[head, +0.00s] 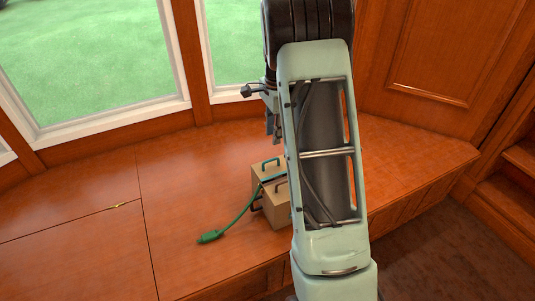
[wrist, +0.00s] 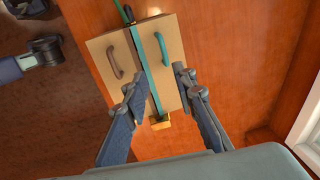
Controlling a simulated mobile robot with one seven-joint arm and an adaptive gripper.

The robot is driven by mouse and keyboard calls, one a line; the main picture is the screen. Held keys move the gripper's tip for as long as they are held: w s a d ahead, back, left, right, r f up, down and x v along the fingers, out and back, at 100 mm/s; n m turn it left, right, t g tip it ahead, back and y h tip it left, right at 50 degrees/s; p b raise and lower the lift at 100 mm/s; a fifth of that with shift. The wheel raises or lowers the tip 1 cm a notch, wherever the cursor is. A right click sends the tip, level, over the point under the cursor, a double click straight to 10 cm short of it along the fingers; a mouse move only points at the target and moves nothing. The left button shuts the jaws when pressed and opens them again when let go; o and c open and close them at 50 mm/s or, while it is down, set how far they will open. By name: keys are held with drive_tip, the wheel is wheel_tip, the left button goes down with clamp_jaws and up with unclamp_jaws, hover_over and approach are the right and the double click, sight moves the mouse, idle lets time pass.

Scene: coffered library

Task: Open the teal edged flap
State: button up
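A tan box (head: 270,212) stands on the wooden bench, partly hidden by my arm in the head view. Its top has two flaps that look shut. In the wrist view, a teal strip (wrist: 148,68) runs along the seam, bordering the right flap (wrist: 174,62), which has a dark teal handle (wrist: 168,48). The left flap (wrist: 98,45) has a brown handle (wrist: 114,54). My gripper (wrist: 158,79) is open and empty, its fingers spread above the box on either side of the strip. Contact cannot be told. In the head view the gripper is mostly hidden behind my arm.
A green cable with a plug (head: 210,237) runs from the box onto the bench at left. A small yellowish block (wrist: 160,124) shows at the box's end. The bench (head: 85,210) left of the box is largely clear. Windows and panelled walls stand behind.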

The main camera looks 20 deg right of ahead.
sight(270, 160)
drive_tip(key=f, duration=0.3)
drive_tip(key=w+f+b, duration=0.1)
drive_tip(key=f, duration=0.7)
drive_tip(key=shift+w+a+f, duration=0.2)
drive_tip(key=shift+w+f, duration=0.05)
drive_tip(key=shift+w, duration=0.15)
clamp_jaws()
